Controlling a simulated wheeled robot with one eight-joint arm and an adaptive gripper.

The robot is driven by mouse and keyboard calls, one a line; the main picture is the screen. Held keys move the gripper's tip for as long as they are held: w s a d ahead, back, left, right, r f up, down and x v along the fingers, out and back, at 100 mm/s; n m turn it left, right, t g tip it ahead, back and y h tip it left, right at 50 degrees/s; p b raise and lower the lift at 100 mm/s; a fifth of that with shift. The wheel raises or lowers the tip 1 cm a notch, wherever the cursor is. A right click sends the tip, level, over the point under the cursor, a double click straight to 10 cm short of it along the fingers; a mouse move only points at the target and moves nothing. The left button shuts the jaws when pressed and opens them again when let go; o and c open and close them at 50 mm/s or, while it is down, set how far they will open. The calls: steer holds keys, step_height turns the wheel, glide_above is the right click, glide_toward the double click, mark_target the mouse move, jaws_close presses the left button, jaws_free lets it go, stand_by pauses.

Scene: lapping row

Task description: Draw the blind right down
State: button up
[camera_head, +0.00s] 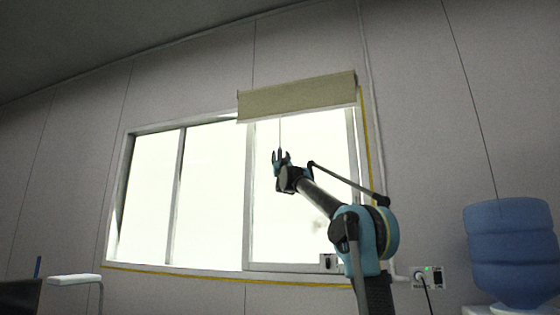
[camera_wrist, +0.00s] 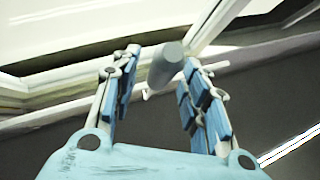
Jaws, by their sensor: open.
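The beige blind (camera_head: 298,97) is a short band across the top of the window's right pane; most of the pane below it is uncovered. A thin pull cord (camera_head: 280,132) hangs from the blind's lower edge down to my gripper. My gripper (camera_head: 281,157) is raised in front of the right pane, with its fingers pointing up. In the wrist view, a grey cylindrical pull (camera_wrist: 166,66) lies between the open blue-padded fingers, near their tips. I cannot tell whether either finger touches it.
The bright window (camera_head: 212,165) has white frames and a yellow line around its edge. A blue water bottle (camera_head: 512,250) stands at the lower right, beside a wall socket (camera_head: 428,278). A white ledge-like piece (camera_head: 74,280) is at the lower left. The wall is otherwise bare.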

steer(key=shift+x, duration=1.15)
jaws_close()
